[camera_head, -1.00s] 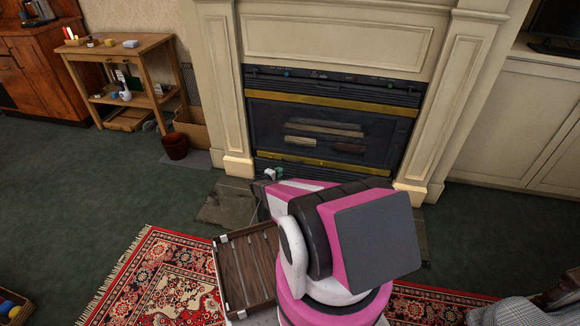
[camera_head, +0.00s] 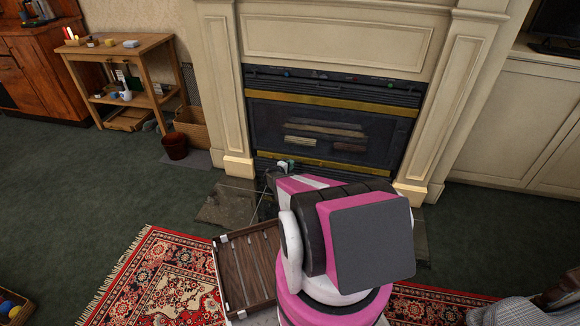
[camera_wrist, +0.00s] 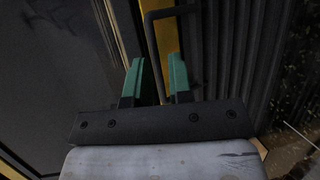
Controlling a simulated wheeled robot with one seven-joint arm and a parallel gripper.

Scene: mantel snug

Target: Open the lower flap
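The fireplace's lower flap (camera_head: 322,174) is a dark slatted strip under the lower brass band, and it looks shut. In the wrist view the slatted flap (camera_wrist: 235,60) fills the right side, beside the yellow band. A thin dark bar handle (camera_wrist: 149,32) runs down between the green fingertips of my gripper (camera_wrist: 160,82). The fingers are apart, with a gap visible around the bar; I cannot tell whether either touches it. In the head view my gripper (camera_head: 284,165) is at the flap's left part. My arm hides some of the flap's lower edge.
The dark fireplace glass (camera_head: 325,132) is above the flap. A stone hearth (camera_head: 228,203) lies in front. A wooden shelf table (camera_head: 120,48), a cardboard box (camera_head: 190,127) and a brown pot (camera_head: 175,146) stand to the left. A red patterned rug (camera_head: 165,285) covers the near floor.

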